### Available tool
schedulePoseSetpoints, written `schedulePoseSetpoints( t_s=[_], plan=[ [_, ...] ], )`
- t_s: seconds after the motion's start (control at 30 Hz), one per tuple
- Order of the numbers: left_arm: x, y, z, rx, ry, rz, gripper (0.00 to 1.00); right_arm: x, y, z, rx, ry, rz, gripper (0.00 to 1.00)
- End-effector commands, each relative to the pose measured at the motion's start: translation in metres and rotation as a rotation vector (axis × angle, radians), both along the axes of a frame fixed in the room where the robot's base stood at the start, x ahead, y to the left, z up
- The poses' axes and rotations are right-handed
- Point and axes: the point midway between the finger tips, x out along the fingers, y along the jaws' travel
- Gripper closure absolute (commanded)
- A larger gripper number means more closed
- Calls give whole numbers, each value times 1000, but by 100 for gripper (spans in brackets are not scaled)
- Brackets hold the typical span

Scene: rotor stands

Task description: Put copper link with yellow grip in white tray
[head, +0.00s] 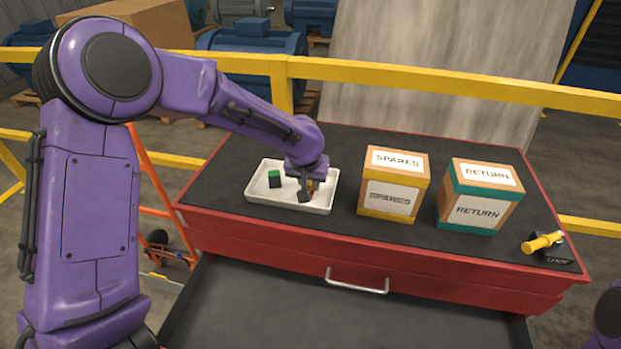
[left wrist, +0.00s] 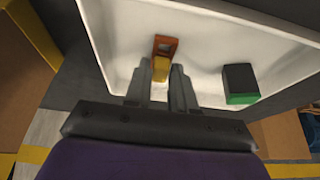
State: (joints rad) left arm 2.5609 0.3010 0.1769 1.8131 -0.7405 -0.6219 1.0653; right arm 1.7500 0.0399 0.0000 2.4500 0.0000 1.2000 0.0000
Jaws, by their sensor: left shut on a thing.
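The white tray (head: 262,200) stands at the left end of the red cabinet's dark top. My left gripper (head: 305,194) reaches down into its right part. In the left wrist view my left gripper (left wrist: 160,90) is shut on the yellow grip of the copper link (left wrist: 165,48). The copper end with its opening points away from the fingers, over the tray floor (left wrist: 210,40). Whether the link touches the floor I cannot tell. In the head view the link is mostly hidden by the gripper. My right gripper is not in view.
A dark block with a green part (head: 274,178) lies in the tray's left part; it also shows in the left wrist view (left wrist: 240,84). A SPARES box (head: 393,184) and a RETURN box (head: 480,196) stand to the right. A yellow-handled thing (head: 543,242) lies far right. The drawer (head: 340,315) below is open.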

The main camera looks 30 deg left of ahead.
Motion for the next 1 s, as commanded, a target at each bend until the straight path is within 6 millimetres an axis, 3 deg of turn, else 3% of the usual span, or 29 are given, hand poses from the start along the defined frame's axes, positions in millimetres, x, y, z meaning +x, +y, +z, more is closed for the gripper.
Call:
schedulePoseSetpoints(
  t_s=[0.1,0.13,0.2,0.57,1.0],
  plan=[
    [0,0,-2,0,0,0,100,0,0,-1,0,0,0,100],
    [0,0,-1,0,0,0,66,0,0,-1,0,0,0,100],
    [0,0,-1,0,0,0,50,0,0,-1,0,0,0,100],
    [-2,-1,7,1,-4,0,50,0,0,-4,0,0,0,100],
    [-39,-10,98,1,-4,0,50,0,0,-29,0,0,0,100]
  ],
)
